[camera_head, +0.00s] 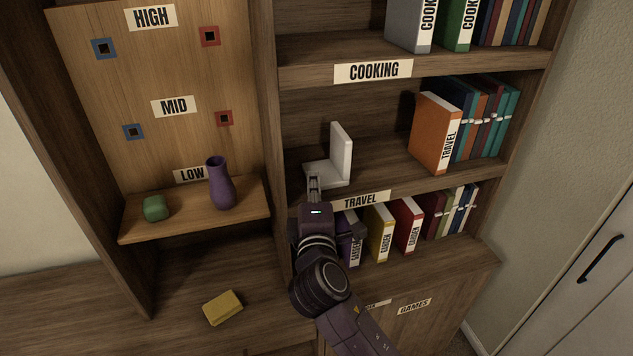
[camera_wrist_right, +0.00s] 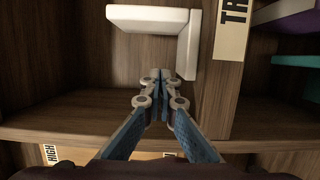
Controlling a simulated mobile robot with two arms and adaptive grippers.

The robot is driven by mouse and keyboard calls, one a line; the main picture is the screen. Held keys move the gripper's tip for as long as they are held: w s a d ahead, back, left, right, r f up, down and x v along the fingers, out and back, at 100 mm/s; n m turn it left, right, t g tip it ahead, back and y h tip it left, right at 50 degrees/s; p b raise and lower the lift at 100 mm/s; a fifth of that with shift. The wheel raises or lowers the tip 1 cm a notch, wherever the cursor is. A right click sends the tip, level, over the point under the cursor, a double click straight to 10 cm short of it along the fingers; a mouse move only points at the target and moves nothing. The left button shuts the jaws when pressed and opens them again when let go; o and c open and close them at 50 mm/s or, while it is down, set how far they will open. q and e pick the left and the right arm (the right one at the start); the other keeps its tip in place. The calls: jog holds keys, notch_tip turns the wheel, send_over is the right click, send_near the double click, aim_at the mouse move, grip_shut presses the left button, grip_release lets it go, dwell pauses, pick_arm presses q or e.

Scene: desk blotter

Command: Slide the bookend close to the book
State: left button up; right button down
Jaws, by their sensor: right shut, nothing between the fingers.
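The white L-shaped bookend (camera_head: 341,153) stands on the middle shelf, its upright plate on the right and its flat base reaching left. An orange book with a white TRAVEL spine (camera_head: 436,133) stands further right on that shelf, with a gap between them. My right gripper (camera_head: 313,184) is shut and empty at the front left of the bookend, over the shelf's front edge. My left gripper is not in view.
Several books (camera_head: 489,120) stand behind and right of the orange book. The TRAVEL label (camera_head: 360,200) marks the shelf edge, and the COOKING shelf (camera_head: 373,70) is above. A purple vase (camera_head: 221,184) and green object (camera_head: 156,208) sit on the LOW ledge.

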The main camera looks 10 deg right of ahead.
aim_at(328, 173)
jog(key=p+x, duration=0.1)
jog(key=x, duration=0.4)
jog(key=shift+w+r, duration=0.1)
jog(key=shift+w, duration=0.3)
jog(key=d+p, duration=0.1)
jog(key=d, duration=0.2)
jog(key=shift+w+d+p, duration=0.1)
jog(key=shift+w+p, duration=0.25)
jog(key=shift+p, duration=0.05)
jog(key=shift+s+d, duration=0.1)
jog(key=shift+d, duration=0.4)
jog(key=d, duration=0.7)
jog(key=d+p, duration=0.1)
jog(key=d, duration=0.5)
jog(key=d+p, duration=0.1)
jog(key=d, duration=0.6)
jog(key=shift+w+d, duration=0.35)
jog(key=shift+w, duration=0.05)
jog(key=shift+a, duration=0.1)
